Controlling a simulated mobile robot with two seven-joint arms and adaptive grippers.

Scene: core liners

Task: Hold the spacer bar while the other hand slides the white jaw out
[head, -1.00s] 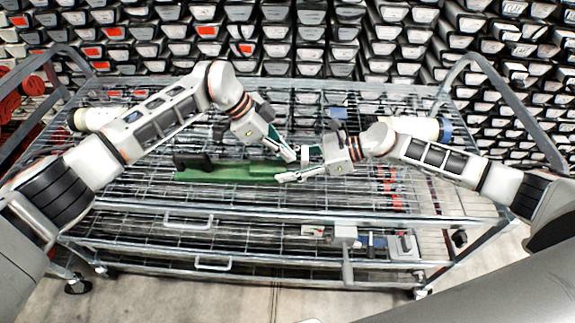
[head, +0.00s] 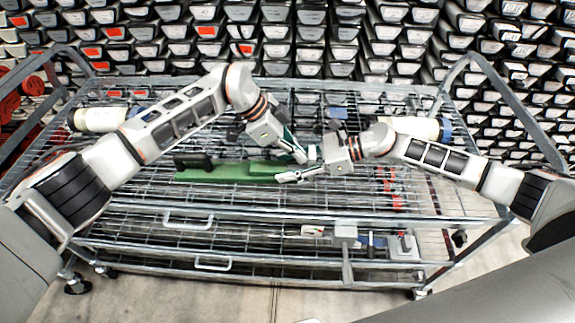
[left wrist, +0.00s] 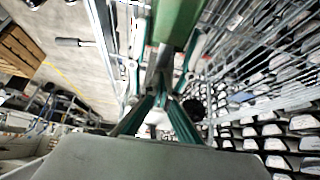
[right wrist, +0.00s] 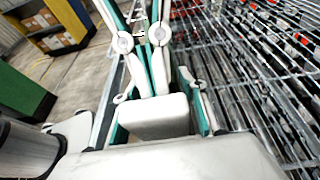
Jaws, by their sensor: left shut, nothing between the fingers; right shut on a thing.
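The green spacer bar (head: 240,171) lies along the top of the wire cart, with a dark upright block at its left end. It also shows at the top of the left wrist view (left wrist: 178,18). My right gripper (head: 298,168) is shut on the bar's right end, though its fingers hide the contact. In the right wrist view my right gripper's white-and-teal fingers (right wrist: 142,35) point up. My left gripper (head: 301,156) is shut and empty, right beside the right gripper's fingers. I cannot tell the white jaw apart from the white finger parts at the bar's right end.
The wire cart (head: 150,200) has raised rails at both sides. White cylinders (head: 98,120) lie at its back corners. A lower shelf carries a grey tool (head: 346,245) and small parts. Stacked core liners (head: 300,30) fill the back. The cart's front left is clear.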

